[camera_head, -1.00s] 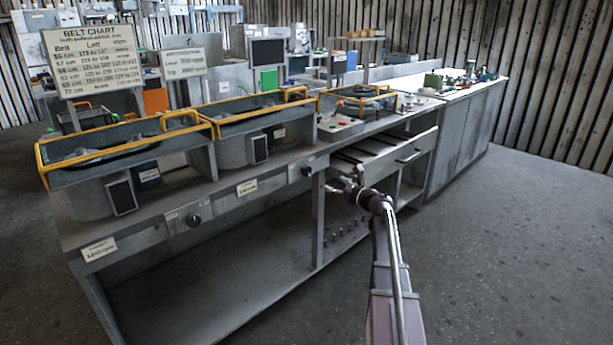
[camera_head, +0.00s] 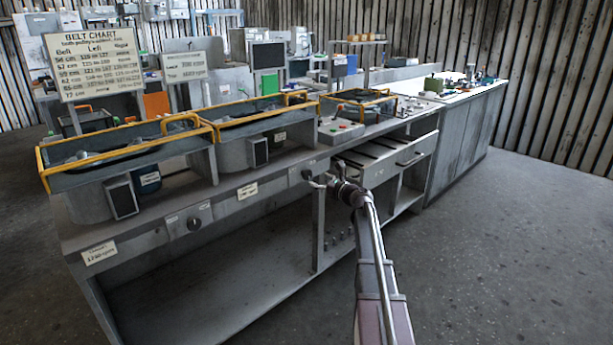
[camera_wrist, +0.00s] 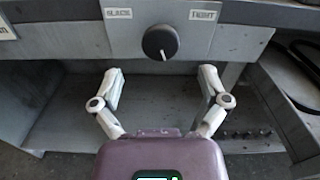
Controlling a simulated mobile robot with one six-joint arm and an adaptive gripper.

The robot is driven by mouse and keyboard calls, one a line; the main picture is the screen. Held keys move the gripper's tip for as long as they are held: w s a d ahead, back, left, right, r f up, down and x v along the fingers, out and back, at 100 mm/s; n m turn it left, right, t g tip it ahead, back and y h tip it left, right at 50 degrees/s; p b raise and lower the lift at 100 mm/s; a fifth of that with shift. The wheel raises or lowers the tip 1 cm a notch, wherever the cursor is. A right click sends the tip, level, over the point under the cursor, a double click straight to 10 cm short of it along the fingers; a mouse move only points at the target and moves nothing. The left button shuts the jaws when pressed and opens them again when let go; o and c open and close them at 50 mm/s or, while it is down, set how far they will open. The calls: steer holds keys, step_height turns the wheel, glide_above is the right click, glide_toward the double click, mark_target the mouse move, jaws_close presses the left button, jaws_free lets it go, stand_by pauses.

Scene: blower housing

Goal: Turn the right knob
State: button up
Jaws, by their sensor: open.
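The right knob (camera_wrist: 160,42) is round and dark with a pale pointer line, set on the grey front panel of the bench. In the wrist view it lies straight ahead, beyond my gripper (camera_wrist: 161,82) and centred between its fingers. The fingers are open, spread wide and empty, apart from the knob. In the head view the right knob (camera_head: 307,174) shows on the bench front, just left of my gripper (camera_head: 325,181). The left knob (camera_head: 194,223) sits farther left on the same panel.
A label reading "SLACK" (camera_wrist: 118,13) and one reading "TIGHT" (camera_wrist: 203,15) flank the knob. A partly open drawer (camera_head: 375,165) stands right of my arm. Yellow-framed housings (camera_head: 120,150) stand on the bench. The floor in front is clear.

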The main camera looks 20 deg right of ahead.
mark_target(308, 175)
steer(key=shift+x, duration=3.2)
steer(key=shift+c, duration=0.2)
steer(key=c, duration=1.1)
steer(key=shift+a, duration=0.2)
steer(key=shift+d, duration=0.1)
